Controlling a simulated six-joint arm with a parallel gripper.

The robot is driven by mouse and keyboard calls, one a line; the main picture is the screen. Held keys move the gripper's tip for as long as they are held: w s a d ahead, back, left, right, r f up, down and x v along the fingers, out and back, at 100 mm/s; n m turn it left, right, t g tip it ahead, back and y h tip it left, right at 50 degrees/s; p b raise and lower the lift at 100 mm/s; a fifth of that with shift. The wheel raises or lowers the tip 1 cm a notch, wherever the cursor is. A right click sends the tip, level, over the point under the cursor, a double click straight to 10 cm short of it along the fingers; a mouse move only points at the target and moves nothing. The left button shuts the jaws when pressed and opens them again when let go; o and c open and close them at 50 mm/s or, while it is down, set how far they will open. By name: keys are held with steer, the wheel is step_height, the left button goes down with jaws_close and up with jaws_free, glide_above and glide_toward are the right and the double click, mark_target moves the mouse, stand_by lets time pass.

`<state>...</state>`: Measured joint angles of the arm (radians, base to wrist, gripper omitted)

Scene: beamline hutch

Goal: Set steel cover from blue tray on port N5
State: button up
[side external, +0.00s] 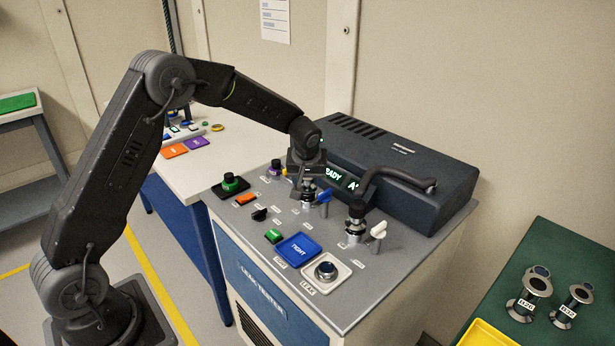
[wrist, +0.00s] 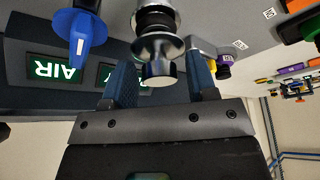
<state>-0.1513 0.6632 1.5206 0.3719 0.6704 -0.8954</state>
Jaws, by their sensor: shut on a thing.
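My gripper (side external: 307,172) points down over the grey leak-tester top, beside a blue-handled valve (side external: 324,197). In the wrist view its blue fingers (wrist: 160,85) are shut on a steel round piece (wrist: 158,70), seemingly the steel cover. A steel flanged stub with a black collar (wrist: 155,18) lines up right beyond it; whether they touch I cannot tell. The blue tray (side external: 298,249), marked TIGHT, looks empty. The port labels are too small to read, so N5 cannot be picked out.
A second black-topped fitting (side external: 355,218) with a white-handled valve (side external: 378,232) stands to the right. The dark tester housing (side external: 400,165) with a lit display and curved handle rises behind. Green and orange blocks lie left. A green table (side external: 545,258) holds steel fittings and a yellow tray (side external: 486,335).

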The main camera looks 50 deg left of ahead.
steer(key=shift+f, duration=0.55)
stand_by(0.7)
steer(key=o, duration=1)
steer(key=v, duration=1.4)
steer(key=s+d+r+m+t+h, duration=0.1)
steer(key=s+d+r+m, duration=0.1)
steer(key=s+r, duration=0.35)
steer(key=s+d+r+m, duration=0.2)
steer(key=s+d, duration=0.1)
steer(key=s, duration=0.6)
steer(key=s+d+m, duration=0.1)
steer(key=s, duration=0.4)
steer(key=s+d+f+m+t+h, duration=0.1)
steer(key=s+m, duration=0.1)
steer(key=s, duration=0.3)
steer(key=s+d+f+m+h, duration=0.1)
steer(key=s+m, duration=0.1)
steer(key=s, duration=0.3)
steer(key=shift+d, duration=0.3)
